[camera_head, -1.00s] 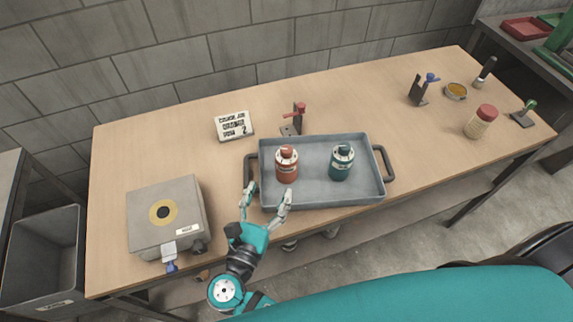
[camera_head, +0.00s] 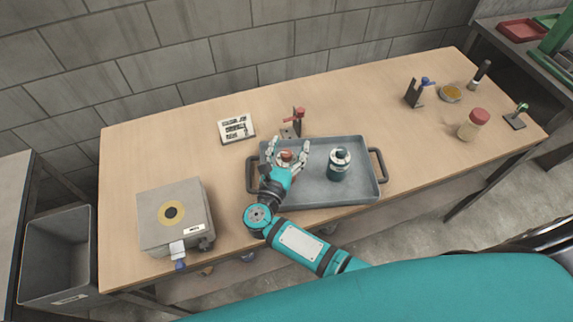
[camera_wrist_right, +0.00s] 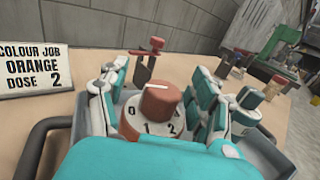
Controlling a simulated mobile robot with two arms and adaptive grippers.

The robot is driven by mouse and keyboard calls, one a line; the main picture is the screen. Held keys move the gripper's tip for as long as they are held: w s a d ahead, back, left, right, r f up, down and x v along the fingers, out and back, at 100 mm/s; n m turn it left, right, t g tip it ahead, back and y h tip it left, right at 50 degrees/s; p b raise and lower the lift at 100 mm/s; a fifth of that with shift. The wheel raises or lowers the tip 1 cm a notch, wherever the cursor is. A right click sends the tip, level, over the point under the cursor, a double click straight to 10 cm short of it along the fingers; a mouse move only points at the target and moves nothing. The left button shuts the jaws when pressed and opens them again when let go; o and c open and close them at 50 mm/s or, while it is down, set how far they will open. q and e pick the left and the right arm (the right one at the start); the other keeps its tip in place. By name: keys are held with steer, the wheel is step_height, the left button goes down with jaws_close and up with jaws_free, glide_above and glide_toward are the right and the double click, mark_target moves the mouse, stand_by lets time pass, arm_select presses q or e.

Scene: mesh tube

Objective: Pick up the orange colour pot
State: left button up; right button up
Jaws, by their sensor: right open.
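The orange colour pot (camera_head: 285,157) stands in the grey tray (camera_head: 345,196), in its left half. In the head view my right gripper (camera_head: 287,147) is over it and hides most of its body. In the right wrist view the pot's orange knob and numbered dial (camera_wrist_right: 158,103) show between the two open fingers (camera_wrist_right: 160,95). The fingers stand on either side of the pot, and a gap shows beside the knob. A teal pot (camera_head: 339,164) stands upright in the tray's right half. My left gripper is not in view.
A card (camera_wrist_right: 35,68) reading "COLOUR JOB ORANGE DOSE 2" stands behind the tray. A red-topped stand (camera_head: 297,118) is just behind the tray. A grey box (camera_head: 174,214) sits at the left. A red-lidded jar (camera_head: 473,124) stands far right.

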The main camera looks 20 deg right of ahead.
steer(key=shift+x, duration=0.95)
steer(key=shift+c, duration=0.2)
jaws_close()
